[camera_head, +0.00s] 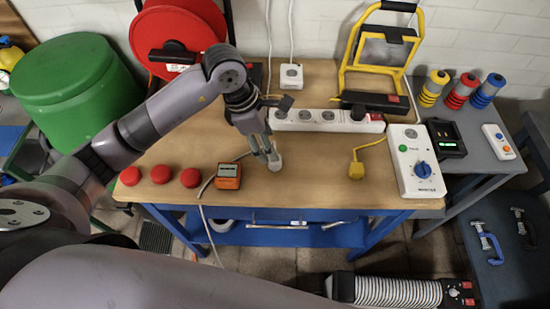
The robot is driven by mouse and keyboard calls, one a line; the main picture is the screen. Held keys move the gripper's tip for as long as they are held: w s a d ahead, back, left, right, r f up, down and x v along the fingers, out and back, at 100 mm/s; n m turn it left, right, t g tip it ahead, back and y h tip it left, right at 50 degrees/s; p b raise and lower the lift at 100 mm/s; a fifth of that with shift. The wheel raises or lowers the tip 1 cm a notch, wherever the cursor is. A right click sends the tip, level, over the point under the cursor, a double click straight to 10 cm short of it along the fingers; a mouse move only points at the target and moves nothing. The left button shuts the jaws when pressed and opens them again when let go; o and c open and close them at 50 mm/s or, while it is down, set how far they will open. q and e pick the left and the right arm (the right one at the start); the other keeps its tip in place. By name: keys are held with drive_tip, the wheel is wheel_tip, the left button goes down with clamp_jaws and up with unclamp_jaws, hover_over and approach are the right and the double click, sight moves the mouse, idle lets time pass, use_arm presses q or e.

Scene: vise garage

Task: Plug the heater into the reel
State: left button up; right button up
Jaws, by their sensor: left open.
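The red cable reel (178,38) stands at the back left of the wooden bench; its sockets cannot be made out. My left gripper (272,161) is low over the middle of the bench, fingers pointing down and open. A small pale plug (275,163) is at its fingertips; I cannot tell whether they touch it. A thin pale cord (207,184) runs over the bench's front edge; where it ends is unclear. A white ribbed device with a dark end, perhaps the heater (398,291), is on the floor at the lower right. My right gripper is not in view.
A white power strip (328,120) lies behind my left gripper. A yellow plug (356,170), a yellow work lamp (362,45) and a white control box (416,160) are to the right. An orange box (228,177) and red knobs (160,174) line the front left.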

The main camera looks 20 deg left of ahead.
sight(275, 163)
use_arm(q)
drive_tip(key=shift+x, duration=0.8)
drive_tip(key=shift+d+f+p, duration=0.1)
drive_tip(key=shift+f+p, duration=0.25)
drive_tip(key=x, duration=0.1)
drive_tip(key=p+x, duration=0.1)
drive_tip(key=x, duration=0.1)
drive_tip(key=shift+s+f+p, duration=0.25)
drive_tip(key=shift+f+p, duration=0.05)
drive_tip(key=shift+f, duration=0.5)
drive_tip(key=shift+w, duration=0.1)
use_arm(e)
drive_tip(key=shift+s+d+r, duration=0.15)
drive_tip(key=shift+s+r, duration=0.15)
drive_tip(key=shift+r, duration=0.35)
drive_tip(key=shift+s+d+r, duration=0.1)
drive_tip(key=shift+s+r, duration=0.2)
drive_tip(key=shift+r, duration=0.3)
use_arm(q)
drive_tip(key=shift+c, duration=0.4)
drive_tip(key=c, duration=1.1)
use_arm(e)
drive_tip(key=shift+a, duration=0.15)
